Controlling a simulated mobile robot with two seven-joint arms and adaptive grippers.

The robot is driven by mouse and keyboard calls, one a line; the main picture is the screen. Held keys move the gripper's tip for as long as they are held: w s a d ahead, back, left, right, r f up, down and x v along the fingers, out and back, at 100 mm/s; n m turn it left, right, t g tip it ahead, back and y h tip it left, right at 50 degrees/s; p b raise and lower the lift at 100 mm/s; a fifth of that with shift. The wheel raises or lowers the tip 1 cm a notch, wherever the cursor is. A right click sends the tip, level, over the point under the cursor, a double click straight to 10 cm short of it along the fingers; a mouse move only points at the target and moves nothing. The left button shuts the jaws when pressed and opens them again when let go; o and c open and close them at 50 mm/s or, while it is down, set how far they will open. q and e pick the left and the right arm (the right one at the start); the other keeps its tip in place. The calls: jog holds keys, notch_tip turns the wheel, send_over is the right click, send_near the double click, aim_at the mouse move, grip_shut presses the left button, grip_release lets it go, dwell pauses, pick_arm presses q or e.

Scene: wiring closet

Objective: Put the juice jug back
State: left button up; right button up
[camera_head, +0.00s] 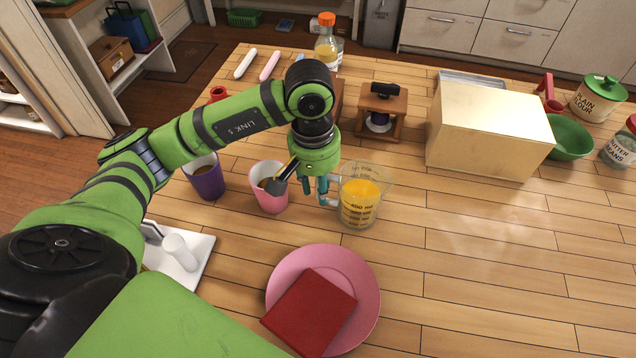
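The juice jug (359,205) is a clear measuring jug with orange juice in it and marks on its side. It appears upright over the wooden table, right of centre; I cannot tell whether its base touches the table. Its handle points left, toward my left gripper (320,190). That gripper points down, with its teal fingers at the handle. The fingers and the handle overlap in this view, so I cannot tell whether they grip it. My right gripper is out of view.
A pink cup (268,196) with a dark utensil and a purple mug (206,181) stand left of the jug. A pink plate (368,309) with a red napkin (308,312) lies in front. A large beige box (487,135) stands behind right. The table right of the jug is clear.

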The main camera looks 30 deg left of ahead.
pick_arm(q)
jog(key=shift+r, duration=0.15)
jog(key=shift+r+p, duration=0.2)
jog(key=shift+p, duration=0.1)
notch_tip(320, 180, up, 5)
jog(key=shift+a+f+b, duration=0.1)
jog(key=shift+f+b, duration=0.05)
jog(key=shift+b, duration=0.85)
notch_tip(320, 180, up, 7)
jog(key=shift+s+a, duration=0.15)
jog(key=shift+a, duration=0.05)
jog(key=shift+f, duration=0.1)
